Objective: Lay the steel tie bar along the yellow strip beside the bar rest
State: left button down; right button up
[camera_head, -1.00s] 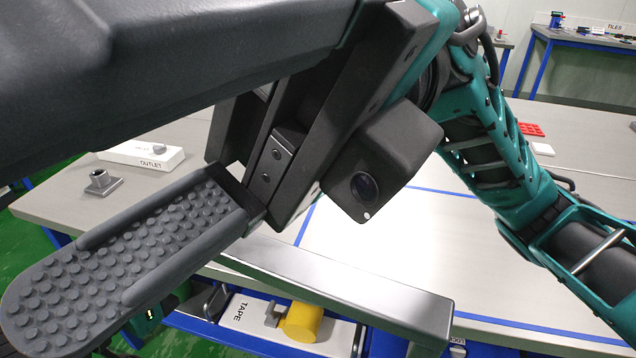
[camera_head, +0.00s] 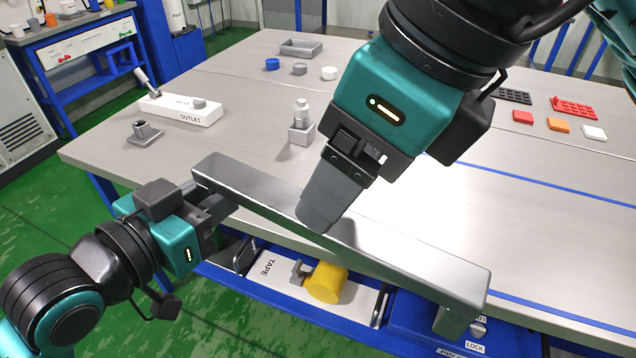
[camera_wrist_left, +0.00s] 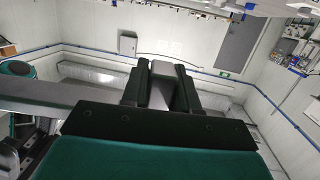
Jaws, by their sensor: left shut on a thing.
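The steel tie bar (camera_head: 400,250), a long grey bar with a downturned right end, slants above the front edge of the table in the head view. My left gripper (camera_head: 218,207) is shut on it near its left end. In the left wrist view a grey piece of the bar (camera_wrist_left: 162,72) sits between the dark fingers. My right gripper (camera_head: 325,215) points down in front of the bar's middle; only one finger side shows, so I cannot tell its opening or whether it touches. I can make out neither the yellow strip nor the bar rest.
A white OUTLET block (camera_head: 185,110), a grey fitting (camera_head: 146,132) and a small stand (camera_head: 301,128) are on the table (camera_head: 235,80).

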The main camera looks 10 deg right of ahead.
jog(key=x, duration=0.9)
jog(key=shift+a+f, duration=0.1)
jog(key=shift+f, duration=0.1)
jog(key=c, duration=1.3)
pick_arm(q)
jog(key=c, duration=0.8)
grip_release()
pick_arm(e)
jog(key=shift+r, duration=0.1)
grip_shut()
